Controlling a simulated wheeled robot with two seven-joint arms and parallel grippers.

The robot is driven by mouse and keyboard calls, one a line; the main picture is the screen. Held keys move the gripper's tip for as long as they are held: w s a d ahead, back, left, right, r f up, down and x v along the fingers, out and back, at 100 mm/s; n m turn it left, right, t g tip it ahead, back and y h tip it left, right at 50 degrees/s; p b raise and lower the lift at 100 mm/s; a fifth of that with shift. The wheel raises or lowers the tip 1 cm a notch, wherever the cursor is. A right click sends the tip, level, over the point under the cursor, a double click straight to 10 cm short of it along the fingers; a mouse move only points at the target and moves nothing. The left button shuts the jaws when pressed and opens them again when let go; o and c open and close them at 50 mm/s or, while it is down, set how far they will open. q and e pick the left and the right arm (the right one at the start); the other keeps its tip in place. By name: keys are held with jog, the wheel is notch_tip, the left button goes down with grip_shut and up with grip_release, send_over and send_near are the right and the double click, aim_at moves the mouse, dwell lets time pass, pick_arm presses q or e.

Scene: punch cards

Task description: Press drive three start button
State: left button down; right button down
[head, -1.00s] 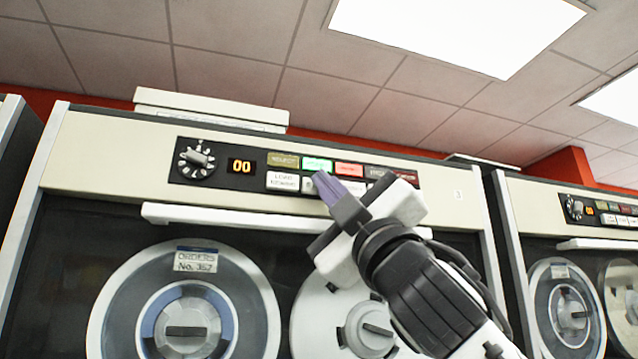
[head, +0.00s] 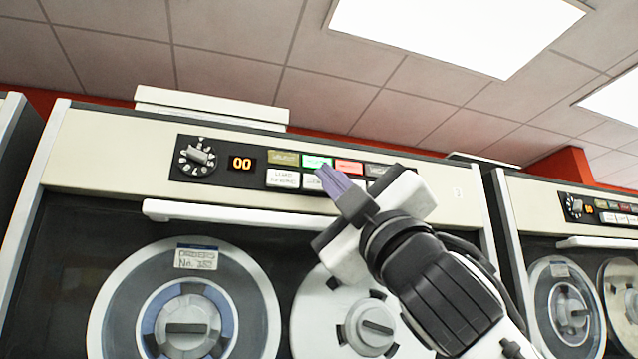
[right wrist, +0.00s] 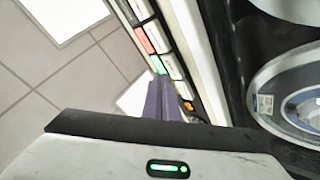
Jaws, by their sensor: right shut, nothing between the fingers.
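The tape drive (head: 110,140) in front of me has a dark control panel (head: 225,146) with a dial, an orange "00" display and two rows of buttons. The top row has an olive button (head: 283,158), a lit green button (head: 315,161) and a red button (head: 348,167). White buttons sit below, including one (head: 312,182) beside my fingertips; its label is unreadable. My right gripper (head: 328,176) is shut and empty, its purple fingertips in front of the lower row. I cannot tell whether they touch. In the right wrist view the fingers (right wrist: 163,92) overlap the panel.
A white handle bar (head: 235,216) runs under the panel, above two tape reels (head: 120,312). A second drive (head: 525,205) stands to the right, and another cabinet edge shows at far left.

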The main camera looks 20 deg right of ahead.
jog(key=shift+h, duration=0.3)
jog(key=s+b, duration=0.1)
jog(key=s, duration=0.4)
